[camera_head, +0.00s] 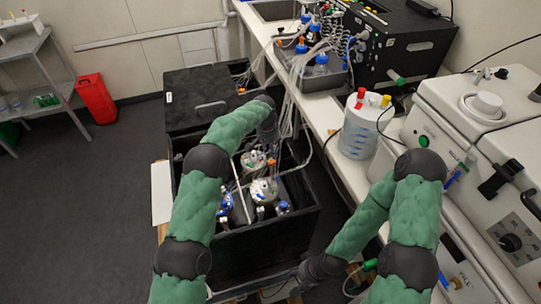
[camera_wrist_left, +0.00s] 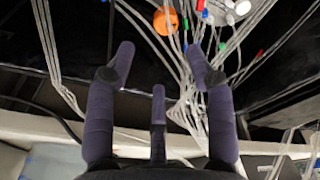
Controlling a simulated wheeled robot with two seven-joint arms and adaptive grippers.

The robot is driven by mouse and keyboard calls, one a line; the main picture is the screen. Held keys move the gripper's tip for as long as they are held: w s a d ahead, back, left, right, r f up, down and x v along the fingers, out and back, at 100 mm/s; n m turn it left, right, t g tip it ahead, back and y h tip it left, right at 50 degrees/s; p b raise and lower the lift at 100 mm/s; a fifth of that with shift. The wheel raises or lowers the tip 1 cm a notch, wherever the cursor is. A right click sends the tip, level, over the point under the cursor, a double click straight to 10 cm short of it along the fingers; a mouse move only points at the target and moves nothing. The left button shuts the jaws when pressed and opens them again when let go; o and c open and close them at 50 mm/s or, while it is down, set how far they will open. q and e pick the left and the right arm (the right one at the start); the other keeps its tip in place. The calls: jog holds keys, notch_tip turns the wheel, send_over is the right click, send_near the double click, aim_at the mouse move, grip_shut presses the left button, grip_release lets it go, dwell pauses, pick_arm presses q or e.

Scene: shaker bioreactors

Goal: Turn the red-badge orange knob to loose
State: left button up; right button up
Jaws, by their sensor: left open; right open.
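An orange knob (camera_wrist_left: 165,20) shows at the top of the left wrist view, beyond my open left fingers (camera_wrist_left: 160,70) and apart from them. A small red piece (camera_wrist_left: 200,5) is near it; I cannot tell whether it is this knob's badge. In the head view, a small orange part (camera_head: 271,162) stands by the vessels in the black box. My left gripper (camera_head: 268,112) is above the back of that box, its fingers mostly hidden by the wrist. My right gripper (camera_head: 308,274) is open and empty, low at the box's front right corner.
The black box (camera_head: 265,245) holds vessels with a pale lid (camera_head: 264,190) and several tubes. Its dark cover (camera_head: 205,95) lies behind. A bench (camera_head: 325,120) with a carboy (camera_head: 358,130) stands right. Pale tubing (camera_wrist_left: 190,100) hangs near my left fingers.

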aim_at(271, 161)
pick_arm(q)
jog(key=s+a+r+m+h+p, duration=0.1)
jog(key=a+m+h+p, duration=0.3)
jog(key=m, duration=0.4)
jog(key=shift+t+y, duration=0.3)
jog(key=shift+y, duration=0.4)
jog(key=x, duration=1)
jog(key=shift+f+b, duration=0.3)
jog(key=shift+f, duration=0.05)
